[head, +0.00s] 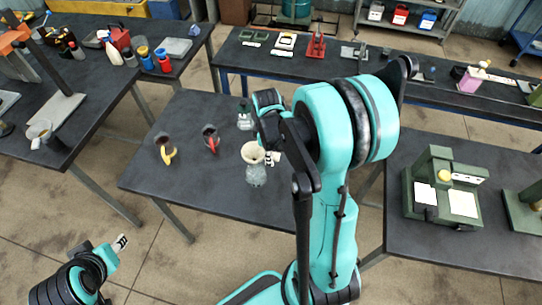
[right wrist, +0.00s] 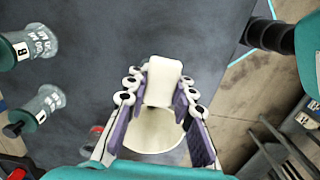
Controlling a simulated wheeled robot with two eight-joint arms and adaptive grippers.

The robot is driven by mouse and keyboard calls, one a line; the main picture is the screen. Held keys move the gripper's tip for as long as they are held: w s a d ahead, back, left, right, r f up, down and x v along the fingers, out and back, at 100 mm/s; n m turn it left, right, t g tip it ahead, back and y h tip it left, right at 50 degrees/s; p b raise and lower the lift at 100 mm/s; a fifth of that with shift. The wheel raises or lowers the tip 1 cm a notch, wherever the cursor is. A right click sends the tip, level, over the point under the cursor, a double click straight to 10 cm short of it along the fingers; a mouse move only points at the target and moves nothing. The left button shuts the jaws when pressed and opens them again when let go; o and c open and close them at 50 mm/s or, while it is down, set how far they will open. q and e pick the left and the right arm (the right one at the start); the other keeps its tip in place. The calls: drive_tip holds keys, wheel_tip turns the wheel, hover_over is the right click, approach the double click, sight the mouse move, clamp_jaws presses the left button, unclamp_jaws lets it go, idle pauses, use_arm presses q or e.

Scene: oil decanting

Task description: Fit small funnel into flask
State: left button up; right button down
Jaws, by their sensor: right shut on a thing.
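My right gripper (right wrist: 160,98) is shut on the cream small funnel (right wrist: 152,130), holding it by its pale handle between purple-backed fingers. In the head view the funnel (head: 252,151) shows directly above a clear flask (head: 256,175) on the middle table. I cannot tell whether its spout is inside the flask's neck; the wrist view hides the spout. My right gripper also shows in the head view (head: 272,158), partly behind my arm. Another flask (head: 244,118) stands farther back. My left gripper (head: 121,244) is low at the left, away from the table, its opening unclear.
A green machine (head: 443,190) stands on the right table. The middle table's front left is clear.

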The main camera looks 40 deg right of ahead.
drive_tip(key=shift+f+b, duration=0.4)
drive_tip(key=shift+f, duration=0.15)
drive_tip(key=c, duration=1.2)
unclamp_jaws()
drive_tip(key=shift+r, duration=0.1)
drive_tip(key=r, duration=1.2)
drive_tip(key=shift+w+a, duration=0.15)
drive_tip(key=shift+w, duration=0.1)
drive_tip(key=shift+f, duration=0.1)
